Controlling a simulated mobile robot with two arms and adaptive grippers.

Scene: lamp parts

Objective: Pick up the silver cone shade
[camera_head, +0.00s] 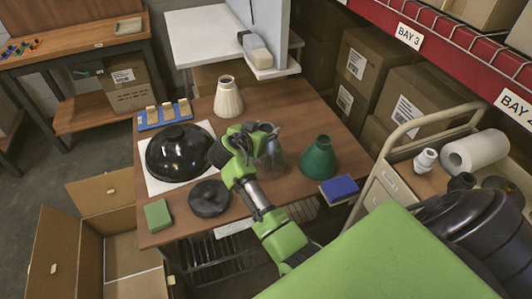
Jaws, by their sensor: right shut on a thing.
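The silver cone shade (273,165) is on or just above the brown table's middle, its narrow top up; its left side is partly hidden by my green right arm. My right gripper (267,137) is at the top of the silver shade and shut on it. I cannot tell whether the shade's rim touches the table. A green cone shade (319,160) stands to its right, and a cream ribbed cone shade (228,101) stands behind and to the left. My left gripper is not in view.
A black dome (178,153) on a white sheet, a round black base (209,199), a green box (158,215) and a blue box (340,188) lie on the table (290,112). A blue rack (150,122) is at the back left. A cart (391,184) stands at right.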

